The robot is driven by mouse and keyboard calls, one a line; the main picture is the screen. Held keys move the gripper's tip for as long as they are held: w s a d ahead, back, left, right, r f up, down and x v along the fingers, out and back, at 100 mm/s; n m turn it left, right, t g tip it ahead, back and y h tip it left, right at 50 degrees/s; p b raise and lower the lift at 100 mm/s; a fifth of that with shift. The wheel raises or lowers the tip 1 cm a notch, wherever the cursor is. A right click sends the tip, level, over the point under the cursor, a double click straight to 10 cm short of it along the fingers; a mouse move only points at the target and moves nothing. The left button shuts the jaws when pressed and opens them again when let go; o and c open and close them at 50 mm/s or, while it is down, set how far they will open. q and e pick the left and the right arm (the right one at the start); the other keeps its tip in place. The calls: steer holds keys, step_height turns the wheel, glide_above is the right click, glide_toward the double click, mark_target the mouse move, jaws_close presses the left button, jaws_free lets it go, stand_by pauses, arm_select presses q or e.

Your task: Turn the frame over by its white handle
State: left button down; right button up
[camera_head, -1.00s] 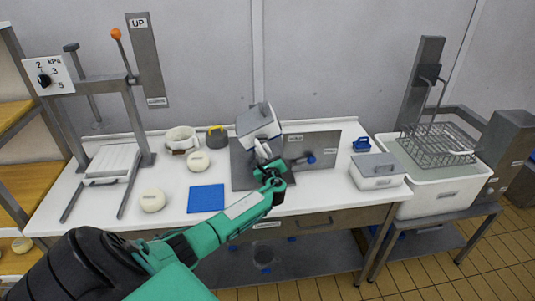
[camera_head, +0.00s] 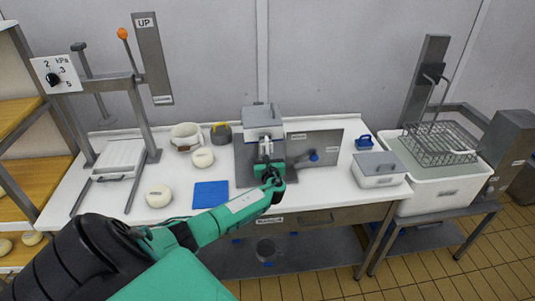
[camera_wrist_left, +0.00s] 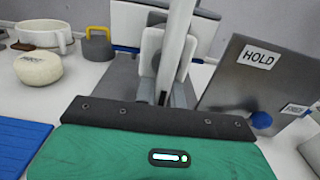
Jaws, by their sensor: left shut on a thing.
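The frame (camera_head: 262,117) is a grey and white box-like piece standing over a dark grey base plate (camera_head: 244,170) at the middle of the table. My left gripper (camera_head: 268,168) reaches it from the front and is shut on its white handle (camera_head: 265,149). In the left wrist view the white handle (camera_wrist_left: 178,40) rises between the fingers, with the white frame panel (camera_wrist_left: 205,35) behind it. The fingertips are partly hidden there by the gripper body. My right gripper is not in view.
A grey panel marked HOLD (camera_wrist_left: 262,85) with a blue knob (camera_head: 314,156) stands just right of the frame. White cheeses (camera_head: 158,195), a blue mat (camera_head: 210,194) and a white pot (camera_head: 186,136) lie left. A lidded white box (camera_head: 380,170) stands right.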

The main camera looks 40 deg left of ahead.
arm_select(q)
steer(key=shift+s+d+f+m, duration=0.1)
steer(key=shift+f+m, duration=0.2)
stand_by(0.4)
steer(key=c, duration=1.5)
jaws_free()
steer(key=shift+r, duration=0.15)
steer(key=shift+b+v, duration=1.25)
steer(key=shift+v, duration=5.65)
